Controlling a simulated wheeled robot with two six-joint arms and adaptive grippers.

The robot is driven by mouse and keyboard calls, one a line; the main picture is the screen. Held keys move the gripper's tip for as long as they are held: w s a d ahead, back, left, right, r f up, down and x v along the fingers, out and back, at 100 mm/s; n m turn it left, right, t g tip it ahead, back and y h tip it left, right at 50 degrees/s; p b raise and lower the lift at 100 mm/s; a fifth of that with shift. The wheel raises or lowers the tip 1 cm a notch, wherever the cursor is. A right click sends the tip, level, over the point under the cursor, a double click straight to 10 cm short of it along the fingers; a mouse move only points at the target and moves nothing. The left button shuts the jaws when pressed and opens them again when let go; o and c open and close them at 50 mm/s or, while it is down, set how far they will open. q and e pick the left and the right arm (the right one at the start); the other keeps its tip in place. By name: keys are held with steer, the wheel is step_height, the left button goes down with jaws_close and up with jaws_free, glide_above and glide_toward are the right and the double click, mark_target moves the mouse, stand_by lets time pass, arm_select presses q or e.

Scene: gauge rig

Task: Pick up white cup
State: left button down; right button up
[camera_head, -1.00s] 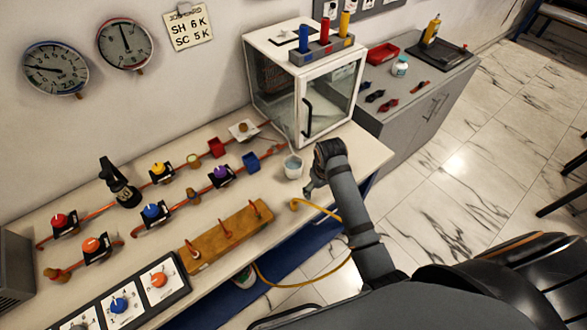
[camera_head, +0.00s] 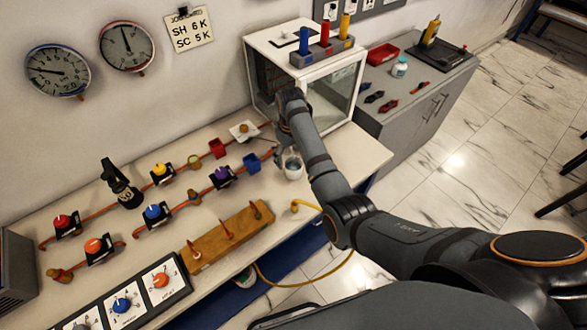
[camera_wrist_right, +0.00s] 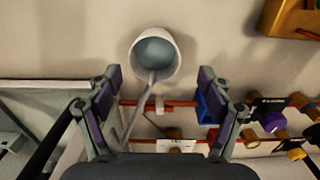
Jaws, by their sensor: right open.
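The white cup (camera_head: 294,172) stands on the bench near its front edge, in front of the glass cabinet. In the right wrist view the cup (camera_wrist_right: 136,62) shows from above with grey-blue contents, and a thin pale rod leads out over its rim. My right gripper (camera_wrist_right: 158,76) is open. Its two fingers are on either side of the cup's line, with the cup just ahead of the tips and nothing gripped. In the head view my right gripper (camera_head: 288,146) is close to the cup and partly hides it. My left gripper is not in view.
The glass cabinet (camera_head: 335,105) stands just behind my right arm. A blue block (camera_head: 251,163) and red block (camera_head: 217,148) sit on pipes left of the cup.

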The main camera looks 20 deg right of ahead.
mark_target(294, 165)
steer(key=f, duration=0.1)
steer(key=f+p, duration=0.1)
steer(key=f, duration=0.3)
steer(key=shift+d+f, duration=0.1)
steer(key=shift+d, duration=0.3)
steer(key=c, duration=1.4)
